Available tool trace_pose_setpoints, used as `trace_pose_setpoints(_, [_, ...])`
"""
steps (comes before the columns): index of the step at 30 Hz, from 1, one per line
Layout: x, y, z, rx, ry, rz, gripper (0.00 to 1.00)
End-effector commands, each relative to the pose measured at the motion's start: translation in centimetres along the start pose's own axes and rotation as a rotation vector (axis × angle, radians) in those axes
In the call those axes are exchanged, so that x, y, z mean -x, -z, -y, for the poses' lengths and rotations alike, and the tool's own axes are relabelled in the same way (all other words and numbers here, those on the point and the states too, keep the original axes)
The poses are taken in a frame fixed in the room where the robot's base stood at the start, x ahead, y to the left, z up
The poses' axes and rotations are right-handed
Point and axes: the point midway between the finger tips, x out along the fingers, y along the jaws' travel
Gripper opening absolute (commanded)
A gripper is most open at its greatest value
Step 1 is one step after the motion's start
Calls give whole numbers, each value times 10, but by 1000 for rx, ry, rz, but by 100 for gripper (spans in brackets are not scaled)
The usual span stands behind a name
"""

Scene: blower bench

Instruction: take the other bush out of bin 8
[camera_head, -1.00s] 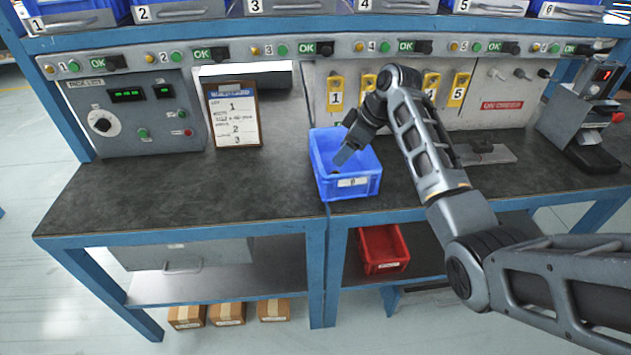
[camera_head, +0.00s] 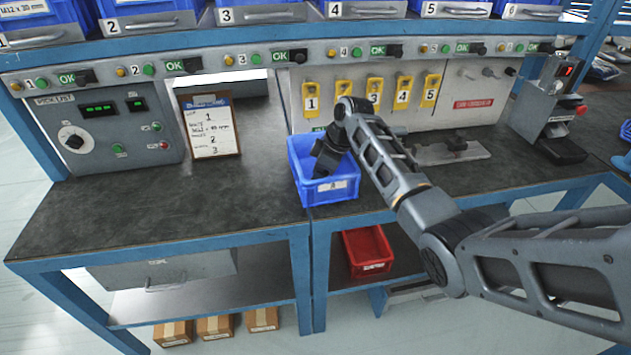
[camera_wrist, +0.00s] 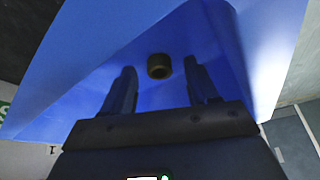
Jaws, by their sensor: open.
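The blue bin (camera_head: 325,191) stands on the dark bench top near its front edge, with a white label on its front. Its number is too small to read surely. My gripper (camera_head: 322,170) reaches down into the bin from above. In the wrist view my gripper (camera_wrist: 160,85) is open, its two fingers apart. One brass-coloured bush (camera_wrist: 159,66) lies on the blue bin floor beyond and between the fingertips, not touching them. In the head view the bush is hidden by the bin wall and my gripper.
A clipboard list (camera_head: 209,126) stands behind left, beside a grey control panel (camera_head: 107,135). Yellow numbered tags (camera_head: 374,92) hang behind the bin. A grey fixture (camera_head: 447,150) and a display stand (camera_head: 550,115) are at right. A red bin (camera_head: 367,252) sits below. The left bench top is clear.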

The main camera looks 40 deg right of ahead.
Motion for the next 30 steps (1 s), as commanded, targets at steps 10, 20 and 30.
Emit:
trace_pose_setpoints(10, [0, 0, 0, 0, 0, 0, 39])
trace_pose_setpoints(20, [0, 0, 0, 0, 0, 0, 7])
trace_pose_setpoints(30, [1, 1, 0, 1, 0, 0, 0])
